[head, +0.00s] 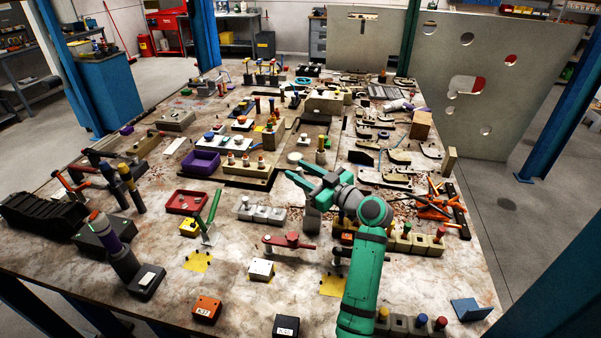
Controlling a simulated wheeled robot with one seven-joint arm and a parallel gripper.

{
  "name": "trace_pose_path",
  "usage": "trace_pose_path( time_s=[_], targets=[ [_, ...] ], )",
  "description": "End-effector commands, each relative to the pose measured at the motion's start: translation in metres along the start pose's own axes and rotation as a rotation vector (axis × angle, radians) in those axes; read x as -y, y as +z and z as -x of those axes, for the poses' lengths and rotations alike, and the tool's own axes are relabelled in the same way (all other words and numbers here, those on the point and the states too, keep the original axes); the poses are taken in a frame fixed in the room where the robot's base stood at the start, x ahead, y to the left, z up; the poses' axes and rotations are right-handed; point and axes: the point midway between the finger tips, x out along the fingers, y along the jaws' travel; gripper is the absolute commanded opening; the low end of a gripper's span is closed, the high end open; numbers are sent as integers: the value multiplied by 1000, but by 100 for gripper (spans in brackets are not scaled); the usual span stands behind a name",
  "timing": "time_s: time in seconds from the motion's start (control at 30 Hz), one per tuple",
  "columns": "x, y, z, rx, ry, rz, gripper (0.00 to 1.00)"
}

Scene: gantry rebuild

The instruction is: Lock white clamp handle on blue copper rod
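My teal gripper (294,169) is above the middle of the table, pointing left and away, with its two fingers apart and nothing seen between them. I cannot make out for sure a white clamp handle or a blue copper rod. A blue-capped peg (422,319) stands at the front right. My arm hides part of the table's right side.
The marbled table (60,240) is crowded. A purple tray (201,162) and a red tray (184,202) lie left of my gripper. Tall dark posts (120,250) stand at the left front. Orange-handled tools (434,208) lie at the right. Some front-left tabletop is bare.

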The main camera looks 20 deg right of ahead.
Motion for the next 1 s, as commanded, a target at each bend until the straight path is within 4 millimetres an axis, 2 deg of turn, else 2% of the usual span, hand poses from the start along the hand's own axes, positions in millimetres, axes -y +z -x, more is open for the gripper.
trace_pose_path(
  time_s=[0.17,0.5,0.7,1.0],
  targets=[
    [0,1,10,1,1,-1,34],
    [-1,1,70,1,2,0,34],
    [-1,0,98,0,2,0,34],
    [0,0,108,0,0,0,34]
  ],
)
